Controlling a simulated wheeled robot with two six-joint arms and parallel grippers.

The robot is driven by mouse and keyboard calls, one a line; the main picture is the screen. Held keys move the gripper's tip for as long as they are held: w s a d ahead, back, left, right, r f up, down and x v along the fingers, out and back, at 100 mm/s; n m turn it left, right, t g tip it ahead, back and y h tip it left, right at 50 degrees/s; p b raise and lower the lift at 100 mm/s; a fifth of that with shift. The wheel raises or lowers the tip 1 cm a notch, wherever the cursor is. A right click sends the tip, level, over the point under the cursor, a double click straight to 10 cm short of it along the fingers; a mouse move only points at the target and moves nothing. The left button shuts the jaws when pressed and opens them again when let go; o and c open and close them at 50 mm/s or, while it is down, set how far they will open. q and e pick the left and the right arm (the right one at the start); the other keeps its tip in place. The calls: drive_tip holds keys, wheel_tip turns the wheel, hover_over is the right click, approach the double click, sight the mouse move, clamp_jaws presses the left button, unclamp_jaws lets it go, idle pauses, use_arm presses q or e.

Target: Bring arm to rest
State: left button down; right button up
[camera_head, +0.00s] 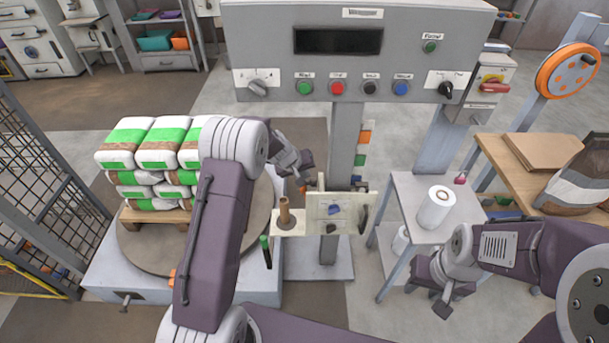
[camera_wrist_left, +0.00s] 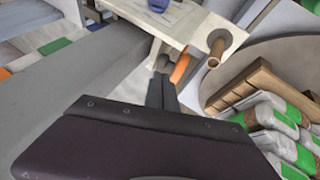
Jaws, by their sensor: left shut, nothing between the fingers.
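My left arm rises in the middle of the head view and bends over at its elbow. My left gripper (camera_head: 304,184) hangs beyond the elbow, between the pallet load and the grey post, above a small cream panel. In the left wrist view its dark fingers (camera_wrist_left: 162,90) are together with nothing between them. My right gripper (camera_head: 443,306) points down at the lower right, beside the small grey stand. Its fingers are too small to tell open from shut.
Green-and-white bags (camera_head: 160,155) are stacked on a pallet on a round turntable (camera_head: 140,250). A control box (camera_head: 350,45) tops a post with the cream panel (camera_head: 338,212) and a brown spool (camera_head: 284,212). A wooden bench (camera_head: 500,160) is at right.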

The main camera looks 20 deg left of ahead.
use_arm(q)
drive_tip(key=shift+s+r, duration=0.1)
drive_tip(key=shift+r, duration=0.25)
use_arm(e)
drive_tip(key=shift+s+r, duration=0.1)
drive_tip(key=shift+r, duration=0.2)
